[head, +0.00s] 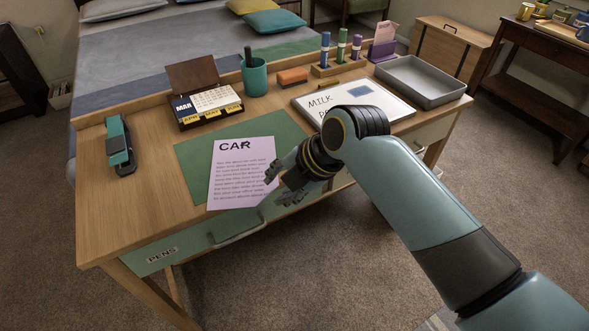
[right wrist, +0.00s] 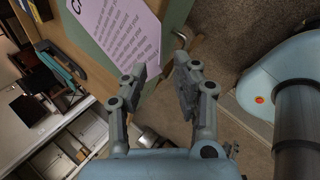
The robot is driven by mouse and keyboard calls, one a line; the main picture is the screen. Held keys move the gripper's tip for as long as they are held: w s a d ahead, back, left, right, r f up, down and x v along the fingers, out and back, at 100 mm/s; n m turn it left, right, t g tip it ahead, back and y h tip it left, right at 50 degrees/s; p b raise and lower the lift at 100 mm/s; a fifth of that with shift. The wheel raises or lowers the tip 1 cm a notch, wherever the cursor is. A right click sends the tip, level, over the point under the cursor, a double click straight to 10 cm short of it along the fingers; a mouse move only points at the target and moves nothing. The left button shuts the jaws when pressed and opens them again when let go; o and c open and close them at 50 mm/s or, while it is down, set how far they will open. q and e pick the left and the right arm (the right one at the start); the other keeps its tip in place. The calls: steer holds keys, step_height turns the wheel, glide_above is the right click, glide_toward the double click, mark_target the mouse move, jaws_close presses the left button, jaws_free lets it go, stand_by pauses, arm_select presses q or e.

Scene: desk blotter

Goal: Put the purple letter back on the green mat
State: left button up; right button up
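The purple letter (head: 240,172), headed "CAR", lies askew on the green mat (head: 194,164). Its near end reaches past the mat to the desk's front edge, and its near right corner seems to stick out over that edge. The letter also shows in the right wrist view (right wrist: 122,30), with the mat (right wrist: 172,14) beside it. My right gripper (head: 275,190) is at the letter's near right side, by the desk edge. In the right wrist view its fingers (right wrist: 161,64) are apart with nothing clearly between them. My left gripper is not in view.
A calendar (head: 207,105), a teal pen cup (head: 254,77), an orange eraser (head: 292,77) and a marker stand (head: 340,66) stand along the back. A stapler (head: 120,146) is at left. A whiteboard (head: 352,102) and grey tray (head: 420,80) are at right. A drawer handle (head: 237,234) juts out in front.

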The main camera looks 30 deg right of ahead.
steer(key=p+v, duration=0.1)
steer(key=v, duration=0.8)
steer(key=s+d+f+m+g+h, duration=0.1)
steer(key=s+d+f+m, duration=0.15)
steer(key=f, duration=0.55)
steer(key=s+d+f+m, duration=0.1)
steer(key=s+f+m, duration=0.25)
steer(key=f, duration=0.35)
steer(key=s+d+f+m+g+h, duration=0.1)
steer(key=s+d+f+m, duration=0.2)
steer(key=f, duration=0.5)
steer(key=s+d+f+m+g+b, duration=0.1)
steer(key=s+f+m, duration=0.3)
steer(key=s, duration=0.5)
steer(key=s+d+f+m+g+h+b, duration=0.1)
steer(key=s+d+f+m, duration=0.1)
steer(key=s+f+m, duration=0.3)
steer(key=s+d+f+m+g+h+b, duration=0.1)
steer(key=s+f+m, duration=0.3)
steer(key=s+f, duration=0.7)
steer(key=shift+s+d+m, duration=0.3)
steer(key=shift+s+d, duration=0.2)
steer(key=shift+s, duration=1.4)
